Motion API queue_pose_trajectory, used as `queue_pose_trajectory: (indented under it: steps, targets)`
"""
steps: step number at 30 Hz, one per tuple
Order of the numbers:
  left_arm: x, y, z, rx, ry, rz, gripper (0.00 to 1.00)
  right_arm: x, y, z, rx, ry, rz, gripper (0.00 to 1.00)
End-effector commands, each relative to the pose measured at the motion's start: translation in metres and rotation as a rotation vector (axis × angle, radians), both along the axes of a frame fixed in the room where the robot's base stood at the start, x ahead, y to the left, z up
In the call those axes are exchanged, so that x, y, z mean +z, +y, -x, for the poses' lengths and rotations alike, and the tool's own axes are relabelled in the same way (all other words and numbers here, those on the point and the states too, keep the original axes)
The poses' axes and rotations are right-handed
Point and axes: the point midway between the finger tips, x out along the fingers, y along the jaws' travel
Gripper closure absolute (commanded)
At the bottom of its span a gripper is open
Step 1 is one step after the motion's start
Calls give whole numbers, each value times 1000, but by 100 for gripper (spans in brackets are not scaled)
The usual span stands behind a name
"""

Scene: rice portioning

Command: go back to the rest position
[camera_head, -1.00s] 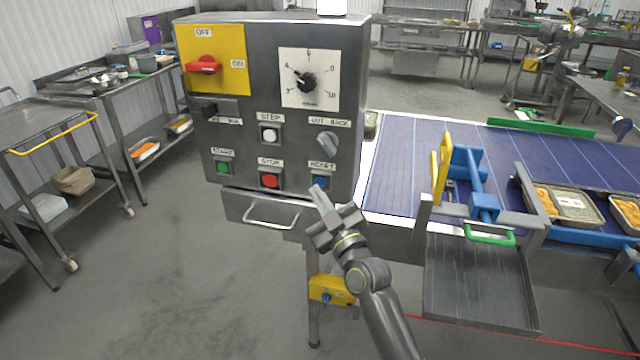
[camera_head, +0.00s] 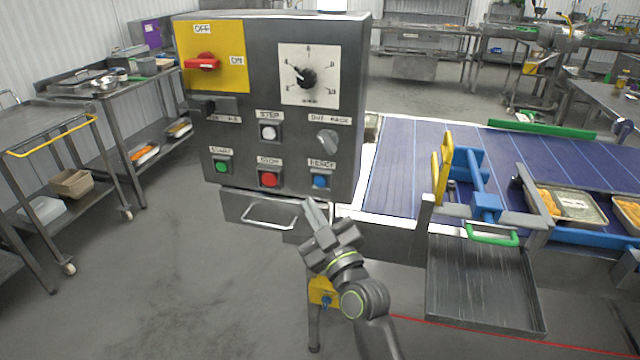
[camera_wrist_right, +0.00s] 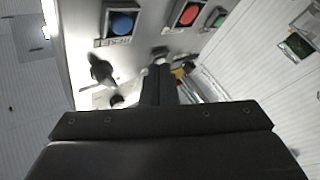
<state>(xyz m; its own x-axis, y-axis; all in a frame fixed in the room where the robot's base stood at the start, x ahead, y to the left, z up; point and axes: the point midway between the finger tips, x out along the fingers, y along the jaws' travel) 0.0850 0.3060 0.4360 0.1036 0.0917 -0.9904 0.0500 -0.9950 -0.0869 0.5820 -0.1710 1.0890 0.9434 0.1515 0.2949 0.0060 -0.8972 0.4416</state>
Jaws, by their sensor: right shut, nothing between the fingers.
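My right gripper (camera_head: 313,212) is shut and empty in the head view. It hangs in front of the lower edge of the grey control box (camera_head: 270,100), below the blue button (camera_head: 320,181) and apart from it. In the right wrist view its shut fingers (camera_wrist_right: 160,75) point toward the panel, where the blue button (camera_wrist_right: 122,23) and red button (camera_wrist_right: 188,14) show. My left gripper is not in view.
A blue conveyor belt (camera_head: 410,165) with food trays (camera_head: 572,207) lies to the right. A metal chute (camera_head: 480,285) with a green handle juts out beside my right arm. A drawer handle (camera_head: 268,216) is just left of the gripper. Shelved tables stand at left.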

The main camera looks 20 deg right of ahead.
Motion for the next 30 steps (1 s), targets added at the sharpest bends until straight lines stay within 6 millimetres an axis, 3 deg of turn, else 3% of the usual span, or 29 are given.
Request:
queue_pose_trajectory:
  steps: [15, 19, 23, 26, 30]
  targets:
    - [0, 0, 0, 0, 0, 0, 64, 0, 0, 0, 0, 1, 0, 100]
    - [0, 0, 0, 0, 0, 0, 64, -21, -2, -5, 0, 48, -5, 100]
    - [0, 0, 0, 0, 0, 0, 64, -89, -7, -12, -5, 196, -30, 100]
    - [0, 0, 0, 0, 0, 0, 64, -164, -15, -10, -19, 357, -58, 100]
    - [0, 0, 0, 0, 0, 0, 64, -269, -29, 12, -50, 579, -102, 100]
